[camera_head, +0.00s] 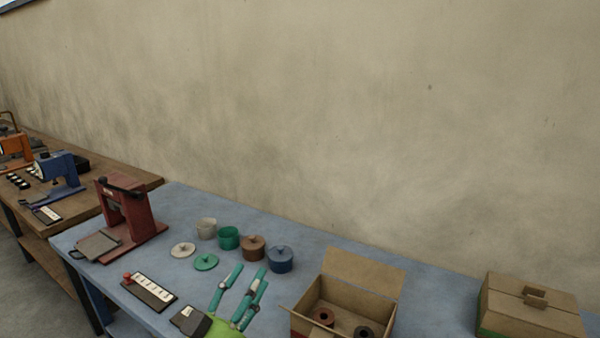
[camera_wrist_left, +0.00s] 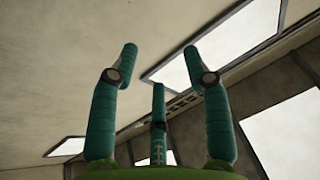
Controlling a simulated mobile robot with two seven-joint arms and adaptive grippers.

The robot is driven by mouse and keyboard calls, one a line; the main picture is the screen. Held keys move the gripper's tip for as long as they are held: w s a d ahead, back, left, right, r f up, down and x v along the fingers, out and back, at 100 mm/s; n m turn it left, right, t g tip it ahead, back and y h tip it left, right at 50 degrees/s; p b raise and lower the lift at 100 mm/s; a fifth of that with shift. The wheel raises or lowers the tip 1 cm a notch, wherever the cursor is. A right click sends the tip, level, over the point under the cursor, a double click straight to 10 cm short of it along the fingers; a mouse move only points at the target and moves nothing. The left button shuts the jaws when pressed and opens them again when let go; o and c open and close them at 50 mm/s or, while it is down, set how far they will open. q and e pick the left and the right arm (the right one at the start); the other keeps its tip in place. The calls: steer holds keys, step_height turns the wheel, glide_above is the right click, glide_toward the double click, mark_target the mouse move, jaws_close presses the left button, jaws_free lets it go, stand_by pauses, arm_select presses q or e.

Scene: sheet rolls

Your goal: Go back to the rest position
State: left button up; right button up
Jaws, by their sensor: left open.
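My left gripper (camera_head: 248,276) has teal fingers on a green base and shows at the bottom of the head view, in front of the blue table. Its fingers are spread and nothing is between them. In the left wrist view the three fingers of the gripper (camera_wrist_left: 158,65) also stand apart and empty, with the wall, ceiling and bright panels behind. My right gripper is not in view.
An open cardboard box (camera_head: 362,270) with rolls stands right of the gripper. A closed box (camera_head: 530,308) is at the far right. Several small pots, including a blue one (camera_head: 281,260), stand behind. A red press (camera_head: 130,220) is at the left of the blue table (camera_head: 190,207).

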arm_select(q)
steer(key=s+a+f+n+g+y, duration=0.4)
steer(key=a+f+y, duration=0.2)
steer(key=f, duration=0.3)
steer(key=s+a+f+n+g+y, duration=0.35)
steer(key=a+f+y, duration=0.25)
steer(key=f, duration=0.3)
steer(key=s+d+f+m+g+h, duration=0.1)
steer(key=s+f+g, duration=0.35)
steer(key=s, duration=0.45)
steer(key=s+f+m+g+h, duration=0.1)
steer(key=s+f+g, duration=0.35)
steer(key=s, duration=0.45)
steer(key=s+f+g, duration=0.1)
steer(key=s+f, duration=0.2)
steer(key=f, duration=2.3)
steer(key=s+a+f+g, duration=0.1)
steer(key=s+a+f, duration=0.1)
steer(key=s+f, duration=1.1)
steer(key=shift+s+a+f+b, duration=0.15)
steer(key=shift+s+a+b, duration=0.25)
steer(key=shift+s, duration=0.7)
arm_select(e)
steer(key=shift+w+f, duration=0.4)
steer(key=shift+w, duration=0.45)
arm_select(q)
steer(key=shift+d+g, duration=0.15)
steer(key=shift+g, duration=0.1)
